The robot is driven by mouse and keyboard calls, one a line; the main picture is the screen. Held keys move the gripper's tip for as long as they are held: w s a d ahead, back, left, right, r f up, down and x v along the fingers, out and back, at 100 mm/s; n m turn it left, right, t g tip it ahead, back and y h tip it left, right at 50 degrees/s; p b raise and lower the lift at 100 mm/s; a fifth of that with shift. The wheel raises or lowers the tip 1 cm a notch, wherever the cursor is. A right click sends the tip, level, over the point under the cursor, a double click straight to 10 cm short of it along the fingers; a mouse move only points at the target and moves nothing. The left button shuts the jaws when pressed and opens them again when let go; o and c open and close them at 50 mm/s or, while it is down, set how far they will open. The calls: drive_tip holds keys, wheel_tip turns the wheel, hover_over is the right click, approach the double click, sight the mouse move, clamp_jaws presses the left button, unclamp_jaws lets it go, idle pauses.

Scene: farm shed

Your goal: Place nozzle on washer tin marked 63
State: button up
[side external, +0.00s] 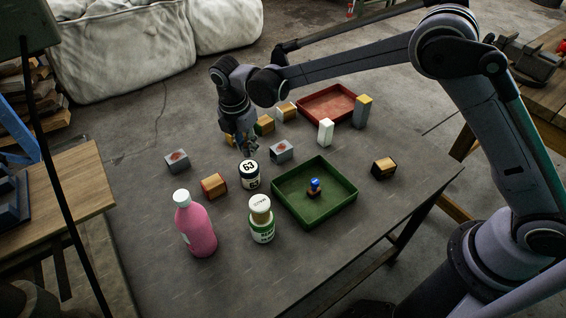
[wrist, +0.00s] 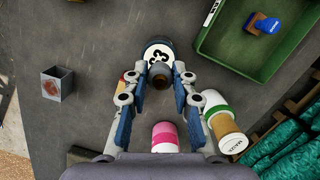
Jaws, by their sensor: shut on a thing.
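My gripper (side external: 248,151) points down just above the tin. In the side view the nozzle is too small to make out.
A green tray (side external: 314,221) holds a blue-topped stamp-like piece (side external: 314,184). A pink bottle (side external: 196,228) and a green-and-white bottle (side external: 262,222) stand in front. A red tray (side external: 305,109) and several blocks lie behind. A grey box (side external: 177,160) sits at left.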

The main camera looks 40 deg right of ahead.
sight(247, 156)
drive_tip(key=shift+f, duration=2.05)
drive_tip(key=shift+f, duration=0.1)
drive_tip(key=o, duration=0.9)
drive_tip(key=shift+o, duration=0.2)
